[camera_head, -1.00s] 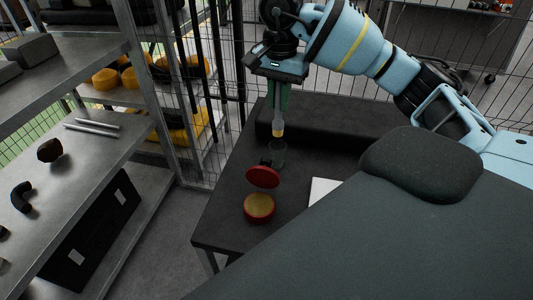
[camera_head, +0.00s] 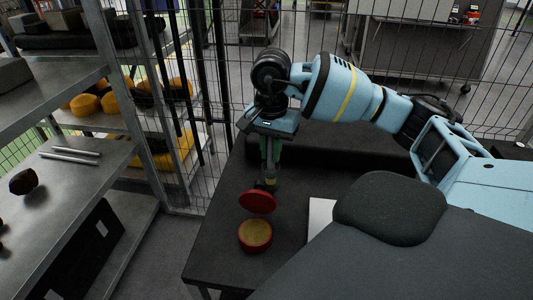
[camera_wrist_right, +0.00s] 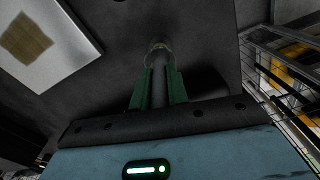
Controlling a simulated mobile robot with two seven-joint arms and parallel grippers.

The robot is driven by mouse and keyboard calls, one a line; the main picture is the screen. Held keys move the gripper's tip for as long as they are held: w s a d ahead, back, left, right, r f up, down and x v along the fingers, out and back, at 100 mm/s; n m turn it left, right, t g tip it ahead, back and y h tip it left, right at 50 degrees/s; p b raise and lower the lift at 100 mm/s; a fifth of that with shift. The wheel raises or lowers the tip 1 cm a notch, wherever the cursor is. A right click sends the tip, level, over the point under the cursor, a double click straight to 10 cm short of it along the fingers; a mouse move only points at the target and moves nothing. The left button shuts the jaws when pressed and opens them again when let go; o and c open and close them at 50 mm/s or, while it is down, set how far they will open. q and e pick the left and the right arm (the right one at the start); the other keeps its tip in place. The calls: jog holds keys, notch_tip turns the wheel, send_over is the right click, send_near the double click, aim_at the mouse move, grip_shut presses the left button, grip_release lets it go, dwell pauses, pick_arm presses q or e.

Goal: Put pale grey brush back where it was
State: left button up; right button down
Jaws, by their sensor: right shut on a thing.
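My right gripper (camera_head: 270,150) points down over the dark table, its green fingers shut on the pale grey brush. In the head view little of the brush shows below the fingers, just behind the red lid. In the right wrist view the green fingers (camera_wrist_right: 159,90) stand close together, and a small round rim (camera_wrist_right: 159,52) shows just beyond their tips. A small dark, glassy cup (camera_head: 266,184) seems to be below the fingers; whether the brush is inside it I cannot tell. My left gripper is out of view.
An open red tin (camera_head: 255,236) with yellowish contents stands near the table's front, its red lid (camera_head: 257,202) tilted up behind it. A white sheet (camera_head: 319,217) lies to the right. A metal shelf (camera_head: 75,168) stands left, and wire fence runs behind the table.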

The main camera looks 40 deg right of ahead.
jog(key=shift+f, duration=0.6)
jog(key=shift+r, duration=0.15)
jog(key=c, duration=1.8)
grip_release()
jog(key=shift+f, duration=0.2)
jog(key=o, duration=0.4)
jog(key=shift+o, duration=0.2)
